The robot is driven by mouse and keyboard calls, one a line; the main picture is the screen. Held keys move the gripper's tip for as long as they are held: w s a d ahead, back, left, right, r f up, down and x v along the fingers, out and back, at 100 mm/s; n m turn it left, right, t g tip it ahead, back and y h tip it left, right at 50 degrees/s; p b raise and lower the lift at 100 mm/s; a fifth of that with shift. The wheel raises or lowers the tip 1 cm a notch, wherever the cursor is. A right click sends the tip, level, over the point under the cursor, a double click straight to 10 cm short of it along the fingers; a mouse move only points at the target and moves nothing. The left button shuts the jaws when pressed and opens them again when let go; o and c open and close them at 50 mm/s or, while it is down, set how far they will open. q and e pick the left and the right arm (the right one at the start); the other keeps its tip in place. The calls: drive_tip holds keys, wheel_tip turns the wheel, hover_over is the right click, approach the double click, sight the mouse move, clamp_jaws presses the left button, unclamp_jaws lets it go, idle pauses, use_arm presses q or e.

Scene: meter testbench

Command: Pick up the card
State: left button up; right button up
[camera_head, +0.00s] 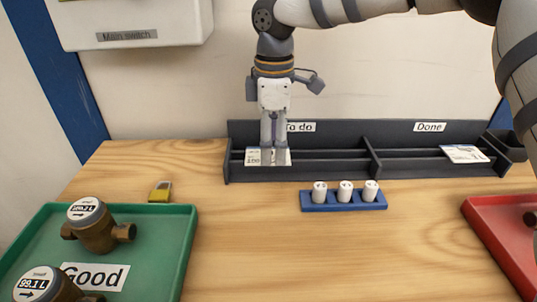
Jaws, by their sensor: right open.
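A white card (253,157) lies in the "To do" side of the dark rack, at its left end. My right gripper (273,160) points straight down over it, with its fingertips at the card and hiding part of it. The jaws are open; I cannot tell whether they touch the card. A second white card (465,154) rests in the "Done" side of the rack, at the right. My left gripper is not in view.
The dark rack (345,168) stands against the wall. A blue holder (343,207) with several white cylinders is in front of it. A green tray (188,225) with brass meters is at left, a padlock (160,192) behind it, a red tray (492,235) at right.

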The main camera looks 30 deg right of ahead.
drive_tip(key=shift+f, duration=0.5)
drive_tip(key=shift+f, duration=0.25)
drive_tip(key=c, duration=0.6)
